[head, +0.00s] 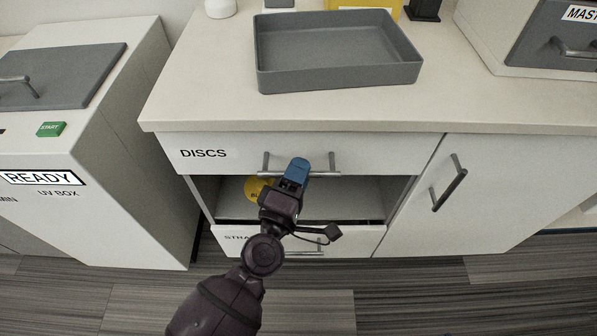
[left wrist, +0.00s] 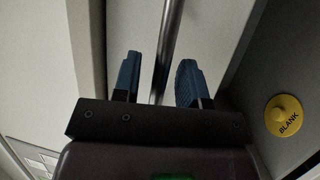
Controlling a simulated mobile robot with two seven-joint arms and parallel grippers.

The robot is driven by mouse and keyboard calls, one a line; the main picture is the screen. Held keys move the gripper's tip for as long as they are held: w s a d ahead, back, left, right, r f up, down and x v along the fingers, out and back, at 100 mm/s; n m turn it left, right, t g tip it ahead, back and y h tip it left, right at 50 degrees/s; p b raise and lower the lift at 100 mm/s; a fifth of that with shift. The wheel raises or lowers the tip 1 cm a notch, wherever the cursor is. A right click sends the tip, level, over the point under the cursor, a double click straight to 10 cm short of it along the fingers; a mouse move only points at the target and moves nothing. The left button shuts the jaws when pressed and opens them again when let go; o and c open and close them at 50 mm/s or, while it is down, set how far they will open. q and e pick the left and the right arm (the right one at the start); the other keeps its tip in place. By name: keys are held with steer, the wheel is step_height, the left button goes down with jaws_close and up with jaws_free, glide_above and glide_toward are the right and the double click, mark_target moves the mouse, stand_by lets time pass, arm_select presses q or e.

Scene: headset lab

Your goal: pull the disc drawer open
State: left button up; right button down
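The disc drawer (head: 390,152) is the white front labelled DISCS under the counter edge in the head view. It looks closed. Its grey bar handle (head: 325,165) runs across the front, partly hidden behind my left gripper. My left gripper (head: 299,168) is at the middle of this handle. In the left wrist view, the handle bar (left wrist: 168,45) passes between the two blue fingers of my left gripper (left wrist: 160,80). Gaps show on both sides of the bar, so the fingers are open around it. My right gripper is out of view.
Below the drawer is an open space with a yellow disc marked BLANK (head: 254,188), also in the left wrist view (left wrist: 284,115). A lower drawer (head: 345,243) and a cabinet door (head: 470,200) adjoin. A grey tray (head: 335,80) stands on the counter. The UV box (head: 105,170) stands left.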

arm_select(q)
jaws_close()
